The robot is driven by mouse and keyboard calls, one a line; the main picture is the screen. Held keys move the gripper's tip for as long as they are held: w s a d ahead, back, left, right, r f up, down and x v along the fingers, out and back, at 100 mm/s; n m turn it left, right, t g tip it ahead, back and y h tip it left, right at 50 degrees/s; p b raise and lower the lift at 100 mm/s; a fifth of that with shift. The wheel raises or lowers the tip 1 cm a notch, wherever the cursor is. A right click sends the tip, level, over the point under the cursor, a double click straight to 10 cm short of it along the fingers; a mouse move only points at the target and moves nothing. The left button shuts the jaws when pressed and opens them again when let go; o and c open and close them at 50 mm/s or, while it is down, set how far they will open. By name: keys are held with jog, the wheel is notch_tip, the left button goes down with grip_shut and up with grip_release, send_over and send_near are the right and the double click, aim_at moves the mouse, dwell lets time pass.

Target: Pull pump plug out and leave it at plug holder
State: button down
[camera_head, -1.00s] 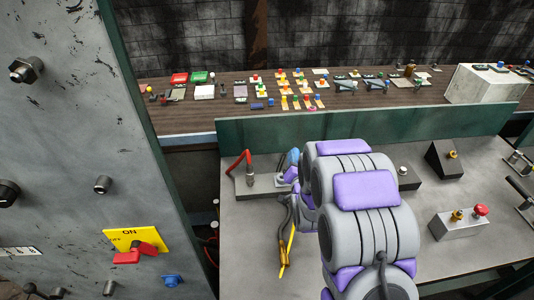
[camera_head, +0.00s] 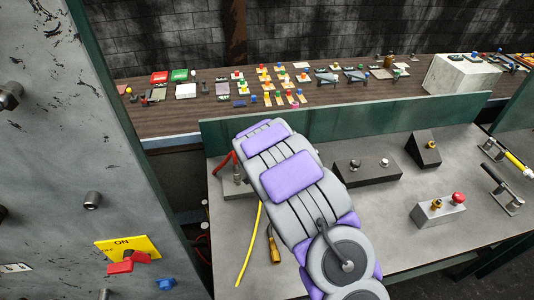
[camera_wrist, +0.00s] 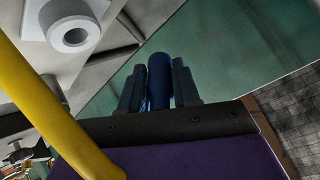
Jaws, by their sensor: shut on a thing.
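My gripper (camera_wrist: 158,88) shows in the wrist view with its dark fingers on both sides of a blue cylindrical plug (camera_wrist: 159,72). It is shut on this plug, and a green panel is behind it. A yellow cable (camera_wrist: 45,105) crosses the left of the wrist view. In the head view my arm hides the gripper and the plug, and the yellow cable (camera_head: 249,250) hangs beside the arm. A pale hollow cylinder (camera_wrist: 76,38) stands on a light block at the upper left of the wrist view. I cannot tell whether it is the plug holder.
A red cable (camera_head: 224,161) runs to a partly covered grey block on the left of the bench. A two-knob block (camera_head: 365,173) and a red-button box (camera_head: 438,210) stand right. A green ledge (camera_head: 420,118) runs behind.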

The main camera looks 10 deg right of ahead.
jog(key=shift+w+d+f+m+g+p, duration=0.2)
jog(key=shift+d+m+g+p, duration=0.25)
jog(key=shift+g, duration=0.55)
jog(key=shift+a+m+g+p, duration=0.3)
jog(key=shift+m+g+p, duration=0.1)
jog(key=shift+g, duration=0.6)
jog(key=shift+s, duration=0.1)
jog(key=shift+s+d+r+m+g+p, duration=0.1)
jog(key=shift+s+r+m+g+p, duration=0.15)
jog(key=shift+g, duration=0.35)
jog(key=shift+s+d+r+m+g+p, duration=0.1)
jog(key=shift+m+g+p, duration=0.15)
jog(key=shift+g, duration=0.35)
jog(key=shift+s+d+r+m+g+y+p, duration=0.15)
jog(key=shift+s+r+m+g+y+p, duration=0.15)
jog(key=shift+s+r+m+g+p, duration=0.5)
jog(key=shift+s+d+r+g+y+p, duration=0.15)
jog(key=shift+s+r+g+y+p, duration=0.1)
jog(key=shift+s+r+g, duration=0.4)
jog(key=shift+s+d+r+g+y+p, duration=0.2)
jog(key=shift+s+r+g, duration=0.25)
jog(key=shift+s+r, duration=0.3)
jog(key=shift+w+a+r, duration=0.1)
